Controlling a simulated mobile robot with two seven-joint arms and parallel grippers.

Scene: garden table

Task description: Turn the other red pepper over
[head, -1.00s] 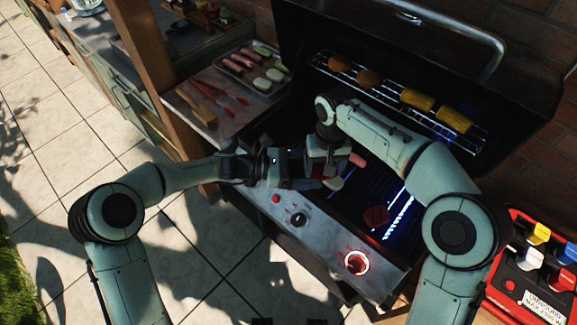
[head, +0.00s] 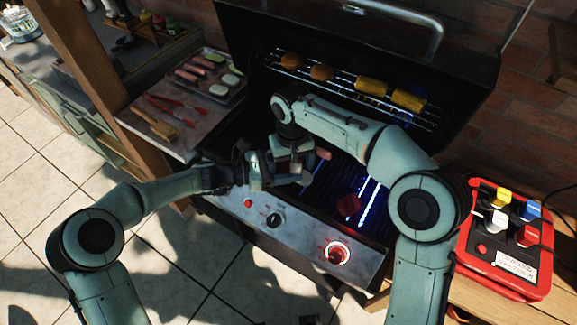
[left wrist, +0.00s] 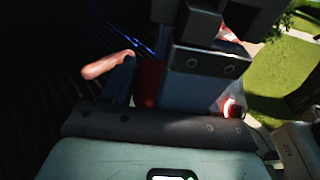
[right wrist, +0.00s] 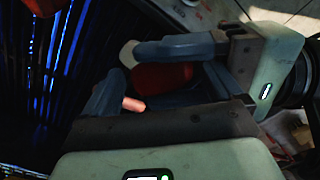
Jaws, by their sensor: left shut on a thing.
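A red pepper piece (right wrist: 160,77) is between the two grippers over the left part of the grill grate. It also shows in the left wrist view (left wrist: 148,82), between my left gripper's fingers. My left gripper (head: 268,168) is shut on it. My right gripper (head: 294,160) is right beside my left one. In the right wrist view its fingers (right wrist: 160,88) stand apart on either side of the pepper; contact is hard to judge. Another red pepper piece (head: 348,204) lies on the grate to the right, also at the top of the right wrist view (right wrist: 45,6).
A sausage (head: 323,153) lies close behind the grippers. A pale slice (head: 305,178) is near them. A food tray (head: 240,92), red tongs and a brush are on the left shelf. A red caddy (head: 530,285) stands at right.

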